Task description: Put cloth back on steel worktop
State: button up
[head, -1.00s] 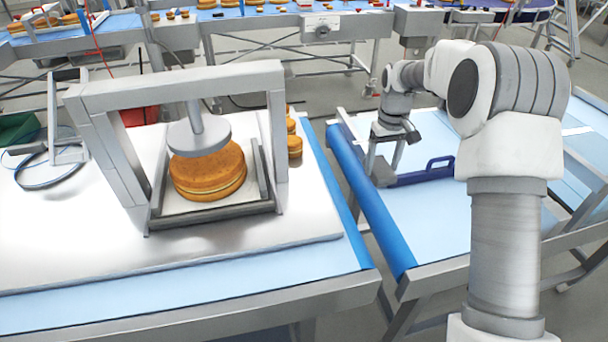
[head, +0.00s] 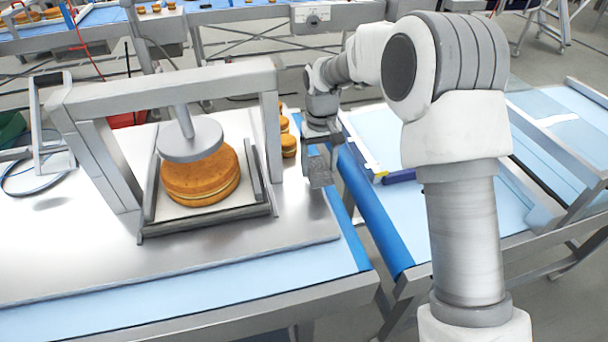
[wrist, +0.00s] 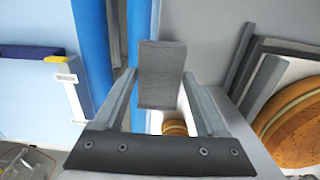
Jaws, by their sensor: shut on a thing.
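My gripper (head: 321,148) is shut on a grey cloth (head: 320,171), which looks like a small flat rectangle. In the wrist view the cloth (wrist: 161,74) sits between the two fingers of my gripper (wrist: 157,88). The steel worktop (head: 235,243) lies at the left, a bright metal sheet on a blue-topped table. The cloth hangs over the right edge area of this worktop, right of the press. I cannot tell whether it touches the surface.
A press frame (head: 165,92) with a layered round cake (head: 200,178) under its plate stands on the worktop. Small filled rounds (head: 287,145) sit behind it, close to my gripper. The worktop's front is clear.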

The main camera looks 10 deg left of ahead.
jog(key=a, duration=0.1)
jog(key=s+a, duration=0.1)
jog(key=a, duration=0.1)
jog(key=shift+s, duration=0.2)
jog(key=shift+s+a+f+p, duration=0.15)
jog(key=shift+f+p, duration=0.25)
jog(key=shift+f, duration=1.4)
jog(key=shift+f, duration=0.1)
jog(key=o, duration=1.2)
jog(key=shift+o, duration=0.2)
